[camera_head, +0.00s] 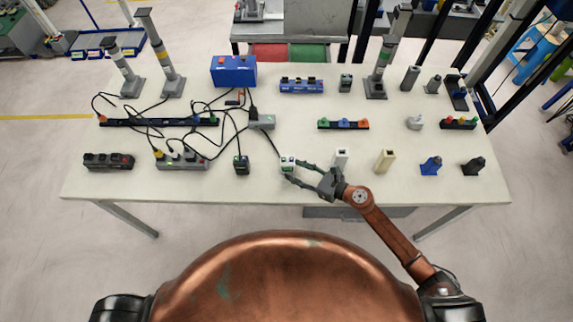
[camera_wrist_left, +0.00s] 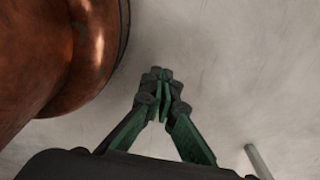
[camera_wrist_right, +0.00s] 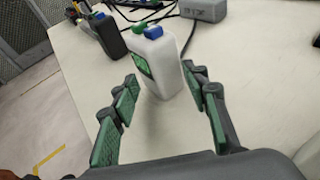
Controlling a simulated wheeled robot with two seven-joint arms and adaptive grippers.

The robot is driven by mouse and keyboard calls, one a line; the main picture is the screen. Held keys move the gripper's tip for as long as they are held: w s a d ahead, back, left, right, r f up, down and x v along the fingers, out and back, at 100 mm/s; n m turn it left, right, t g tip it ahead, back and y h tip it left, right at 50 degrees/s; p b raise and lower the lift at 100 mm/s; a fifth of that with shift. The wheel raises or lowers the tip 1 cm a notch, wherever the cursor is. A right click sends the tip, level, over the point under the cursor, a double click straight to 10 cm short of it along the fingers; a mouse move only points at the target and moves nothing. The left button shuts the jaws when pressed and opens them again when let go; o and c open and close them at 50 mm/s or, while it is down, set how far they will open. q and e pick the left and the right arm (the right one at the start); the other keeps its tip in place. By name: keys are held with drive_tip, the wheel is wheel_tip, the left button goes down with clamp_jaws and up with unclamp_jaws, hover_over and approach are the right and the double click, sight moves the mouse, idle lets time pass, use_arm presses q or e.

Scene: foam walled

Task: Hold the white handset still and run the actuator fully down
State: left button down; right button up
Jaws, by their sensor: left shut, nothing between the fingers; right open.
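The white handset (camera_head: 288,162) stands upright near the front edge of the table. In the right wrist view the handset (camera_wrist_right: 160,68) has a green and a blue button on top and a small green screen on one side. My right gripper (camera_head: 297,172) is open, its green-padded fingers on either side of the handset; contact is unclear. Tall grey actuator columns stand at the back: two at the left (camera_head: 165,58) (camera_head: 124,68) and one at the right (camera_head: 382,62). I cannot tell which belongs to the handset. My left gripper (camera_wrist_left: 160,80) is shut and empty, above bare floor.
A black handset (camera_head: 241,164) stands left of the white one. A light block (camera_head: 341,159) and a cream block (camera_head: 385,160) stand to the right. Black cables run to a grey box (camera_head: 262,121) and power strips (camera_head: 182,160). A blue box (camera_head: 233,71) is at the back.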

sight(290, 169)
drive_tip(key=x, duration=0.2)
drive_tip(key=shift+w+a+f, duration=0.2)
drive_tip(key=shift+a, duration=0.05)
drive_tip(key=shift+w+a+b, duration=0.1)
drive_tip(key=shift+a+b, duration=0.15)
drive_tip(key=shift+b, duration=0.05)
use_arm(q)
drive_tip(key=shift+w+f, duration=0.4)
drive_tip(key=shift+w, duration=0.15)
drive_tip(key=shift+s, duration=0.2)
use_arm(e)
drive_tip(key=shift+c, duration=0.6)
clamp_jaws()
drive_tip(key=c, duration=1)
unclamp_jaws()
drive_tip(key=o, duration=1.6)
drive_tip(key=shift+c, duration=0.2)
